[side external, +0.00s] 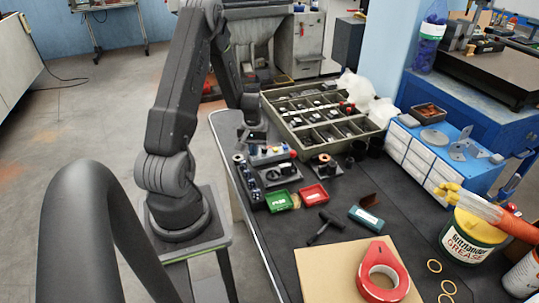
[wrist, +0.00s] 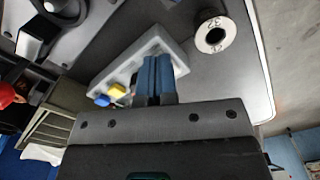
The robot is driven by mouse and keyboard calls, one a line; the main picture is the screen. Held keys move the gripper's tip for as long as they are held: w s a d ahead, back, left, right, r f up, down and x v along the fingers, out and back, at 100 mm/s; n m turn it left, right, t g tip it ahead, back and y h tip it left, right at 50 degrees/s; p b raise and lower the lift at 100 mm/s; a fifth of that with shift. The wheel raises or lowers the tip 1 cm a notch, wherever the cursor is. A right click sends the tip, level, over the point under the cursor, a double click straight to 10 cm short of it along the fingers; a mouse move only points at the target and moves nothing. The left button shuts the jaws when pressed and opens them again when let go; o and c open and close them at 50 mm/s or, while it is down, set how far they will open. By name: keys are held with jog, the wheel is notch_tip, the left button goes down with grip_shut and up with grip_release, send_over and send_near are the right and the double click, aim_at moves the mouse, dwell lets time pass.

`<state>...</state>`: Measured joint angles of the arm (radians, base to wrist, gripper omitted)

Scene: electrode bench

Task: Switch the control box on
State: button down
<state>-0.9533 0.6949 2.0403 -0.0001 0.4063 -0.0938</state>
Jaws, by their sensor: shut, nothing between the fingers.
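The control box (wrist: 160,40) is a light grey box with a blue button and a yellow button (wrist: 117,90) at its lower left end in the wrist view. In the side view the control box (side external: 268,158) is small, with coloured controls on top and a red one at its right end. My gripper (wrist: 152,62) is shut and empty, its blue fingers together over the middle of the box and hiding part of it. In the side view my gripper (side external: 257,140) points down just above the box. I cannot tell whether the fingertips touch it, nor whether its switch is on.
A cylindrical metal part (wrist: 215,36) stands right of the box in the wrist view. In the side view, a green tray (side external: 279,201) and a red tray (side external: 314,195) lie in front, and a large compartment tray (side external: 284,121) stands behind. A black tool (side external: 325,226) lies farther forward.

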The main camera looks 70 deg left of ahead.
jog(key=shift+r, duration=3.5)
jog(key=w+d+r+m+t+y, duration=0.1)
jog(key=w+d+r+m, duration=0.15)
jog(key=d+r, duration=0.5)
jog(key=w+d+r+m+t, duration=0.1)
jog(key=w+d+r+m, duration=0.15)
jog(key=d+r, duration=0.5)
jog(key=s+d+r+m+t, duration=0.1)
jog(key=s+d+r+m, duration=0.1)
jog(key=d, duration=0.4)
jog(key=s+d+r+m+t, duration=0.1)
jog(key=s+d+r+m, duration=0.1)
jog(key=s+d, duration=0.3)
jog(key=s+d+r+m+t+h, duration=0.1)
jog(key=s+d+r+m, duration=0.2)
jog(key=d, duration=0.4)
jog(key=shift+s+r+t, duration=0.3)
jog(key=shift+r, duration=0.15)
jog(key=shift+w, duration=0.1)
